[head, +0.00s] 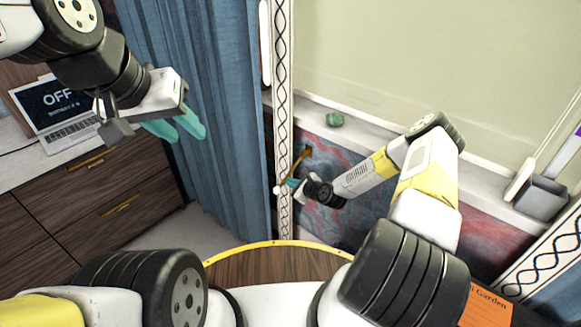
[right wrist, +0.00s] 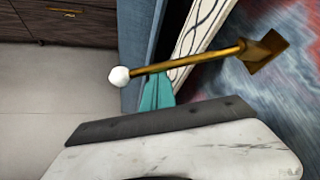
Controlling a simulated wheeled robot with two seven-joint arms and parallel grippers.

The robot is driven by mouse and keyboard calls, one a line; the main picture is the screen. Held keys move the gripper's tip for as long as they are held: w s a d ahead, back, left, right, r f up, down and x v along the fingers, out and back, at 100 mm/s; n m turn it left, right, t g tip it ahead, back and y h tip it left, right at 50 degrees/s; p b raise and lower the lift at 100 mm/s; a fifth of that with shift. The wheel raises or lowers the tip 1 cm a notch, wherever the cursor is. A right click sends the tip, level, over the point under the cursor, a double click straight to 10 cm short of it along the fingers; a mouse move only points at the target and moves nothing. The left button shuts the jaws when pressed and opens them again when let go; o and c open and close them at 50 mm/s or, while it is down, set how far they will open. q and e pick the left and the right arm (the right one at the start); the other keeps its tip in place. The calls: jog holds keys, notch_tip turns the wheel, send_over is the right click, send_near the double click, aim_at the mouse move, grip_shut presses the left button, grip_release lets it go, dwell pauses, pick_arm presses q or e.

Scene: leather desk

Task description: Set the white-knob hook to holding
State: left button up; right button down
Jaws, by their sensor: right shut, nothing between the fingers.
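The hook is a brass rod (right wrist: 205,58) with a white knob (right wrist: 118,77) at its free end and a square brass wall mount (right wrist: 264,52) at the other. In the head view the white knob (head: 278,190) shows low beside the patterned trim of the blue curtain (head: 215,120). My right gripper (head: 291,183) is shut and empty, close to the rod near the knob. In the right wrist view its teal fingertips (right wrist: 157,88) are just below the rod; I cannot tell whether they touch. My left gripper (head: 180,129) is open and empty, raised at the left.
A laptop (head: 60,112) sits on a dark wood drawer cabinet (head: 110,200) at the left. A windowsill (head: 360,120) with a small green object (head: 334,119) is above the hook. A round wooden table edge (head: 275,262) is in front of me.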

aim_at(289, 175)
jog(key=shift+s+a+r+m+g+y, duration=0.15)
jog(key=shift+r+m+g+y, duration=0.35)
jog(key=shift+r, duration=0.35)
jog(key=shift+s+a+r+m+g+y, duration=0.25)
jog(key=shift+r+m, duration=0.3)
jog(key=shift+r, duration=0.35)
jog(key=shift+s+a+r+m+g+y, duration=0.1)
jog(key=shift+r+m+g+y, duration=0.35)
jog(key=shift+r, duration=0.4)
jog(key=shift+r, duration=0.15)
